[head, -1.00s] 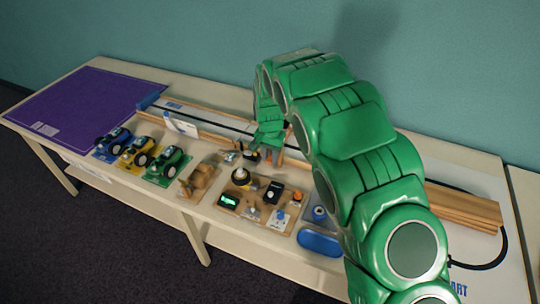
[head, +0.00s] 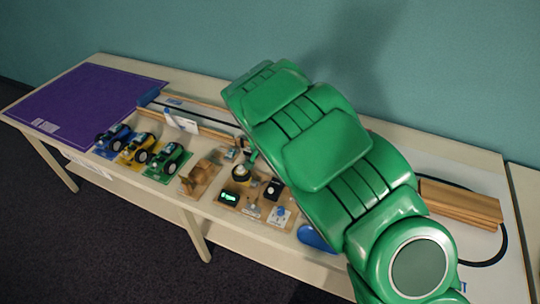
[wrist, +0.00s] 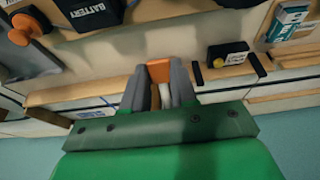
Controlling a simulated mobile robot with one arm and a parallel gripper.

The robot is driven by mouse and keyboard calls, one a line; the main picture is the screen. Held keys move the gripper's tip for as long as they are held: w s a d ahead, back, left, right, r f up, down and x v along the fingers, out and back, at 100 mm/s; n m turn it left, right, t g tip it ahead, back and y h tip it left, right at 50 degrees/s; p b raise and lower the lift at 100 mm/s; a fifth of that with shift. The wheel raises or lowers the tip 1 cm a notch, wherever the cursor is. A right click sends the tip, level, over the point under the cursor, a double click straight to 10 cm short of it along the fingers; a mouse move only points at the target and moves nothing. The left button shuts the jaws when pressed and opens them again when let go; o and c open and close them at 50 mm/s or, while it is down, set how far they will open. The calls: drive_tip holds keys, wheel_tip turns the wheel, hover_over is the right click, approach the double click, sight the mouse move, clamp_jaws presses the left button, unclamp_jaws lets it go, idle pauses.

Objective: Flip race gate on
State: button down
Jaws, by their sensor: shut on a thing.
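My gripper (wrist: 161,90) shows in the wrist view with its two grey fingers close together. They are shut on a small orange piece (wrist: 160,70) at the front edge of a wooden strip. I cannot tell for sure whether this piece is the race gate's lever. In the head view my green arm hides most of the gripper and the race gate area. The long track (head: 205,113) runs along the back of the table.
A battery (wrist: 92,12) and an orange knob (wrist: 27,27) are close by. A purple mat (head: 80,105) lies bare at left.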

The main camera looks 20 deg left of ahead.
drive_tip(key=shift+f+t, duration=0.9)
drive_tip(key=shift+t, duration=0.5)
drive_tip(key=shift+w+f+t, duration=0.1)
drive_tip(key=shift+f+t, duration=0.2)
drive_tip(key=shift+t, duration=0.2)
drive_tip(key=c, duration=0.9)
unclamp_jaws()
drive_tip(key=shift+r, duration=0.1)
drive_tip(key=shift+v, duration=3.85)
drive_tip(key=shift+c, duration=0.3)
